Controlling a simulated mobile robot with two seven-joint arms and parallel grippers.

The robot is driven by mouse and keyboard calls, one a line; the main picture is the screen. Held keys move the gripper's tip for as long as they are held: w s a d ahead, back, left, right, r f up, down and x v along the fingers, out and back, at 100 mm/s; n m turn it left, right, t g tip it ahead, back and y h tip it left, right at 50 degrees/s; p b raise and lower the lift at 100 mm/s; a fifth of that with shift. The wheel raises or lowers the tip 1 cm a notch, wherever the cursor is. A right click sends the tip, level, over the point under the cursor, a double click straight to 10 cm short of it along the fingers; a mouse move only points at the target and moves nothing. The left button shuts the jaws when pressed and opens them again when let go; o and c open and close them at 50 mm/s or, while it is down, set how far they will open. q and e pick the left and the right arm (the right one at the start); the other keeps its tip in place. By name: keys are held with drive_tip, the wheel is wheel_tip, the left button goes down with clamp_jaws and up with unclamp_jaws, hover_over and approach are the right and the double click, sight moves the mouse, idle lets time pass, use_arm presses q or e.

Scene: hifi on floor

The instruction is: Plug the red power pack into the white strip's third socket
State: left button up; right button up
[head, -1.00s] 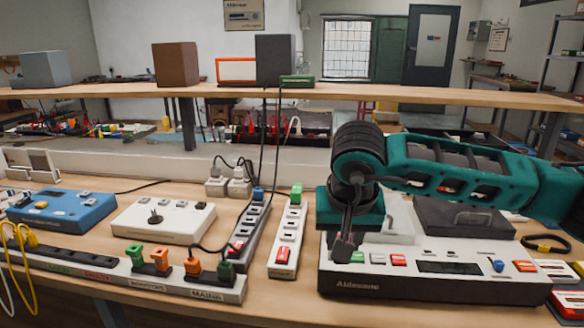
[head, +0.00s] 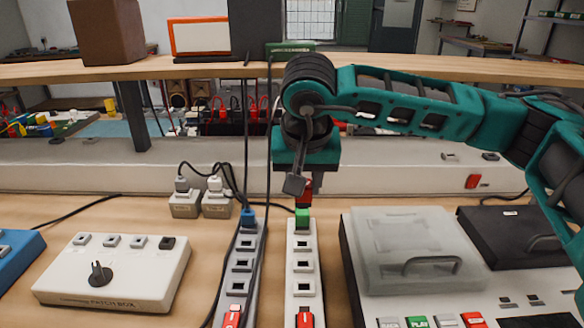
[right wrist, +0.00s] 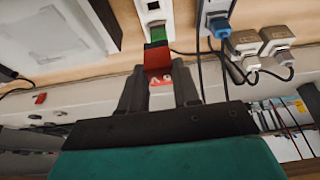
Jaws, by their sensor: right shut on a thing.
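The red power pack (head: 304,190) is held in my right gripper (head: 296,184), just beyond the far end of the white strip (head: 292,275). In the right wrist view, my right gripper (right wrist: 160,78) is shut on the red power pack (right wrist: 157,57), which has a pale label. The white strip (right wrist: 150,8) lies just ahead. A green plug (head: 302,218) sits at the strip's far end, with open sockets nearer me. In the wrist view the pack seems to overlap the green plug (right wrist: 160,33); whether they touch I cannot tell. My left gripper is out of view.
A grey strip (head: 243,252) with a blue plug (head: 248,217) runs close on the left. Black cables hang beside it. Two grey adapters (head: 184,204) stand behind. A white patch box (head: 112,270) is left; a device with a clear lid (head: 410,250) is right.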

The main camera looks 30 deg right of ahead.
sight(304, 200)
drive_tip(key=shift+s+f+b, duration=0.15)
drive_tip(key=shift+f+b, duration=0.2)
drive_tip(key=shift+f, duration=0.15)
drive_tip(key=shift+f+b, duration=0.45)
drive_tip(key=shift+f, duration=0.25)
drive_tip(key=shift+f+b, duration=0.3)
drive_tip(key=shift+f, duration=0.15)
drive_tip(key=shift+f+b, duration=0.5)
drive_tip(key=shift+f, duration=0.3)
drive_tip(key=shift+f+b, duration=0.55)
drive_tip(key=shift+f, duration=0.55)
drive_tip(key=shift+f+b, duration=0.3)
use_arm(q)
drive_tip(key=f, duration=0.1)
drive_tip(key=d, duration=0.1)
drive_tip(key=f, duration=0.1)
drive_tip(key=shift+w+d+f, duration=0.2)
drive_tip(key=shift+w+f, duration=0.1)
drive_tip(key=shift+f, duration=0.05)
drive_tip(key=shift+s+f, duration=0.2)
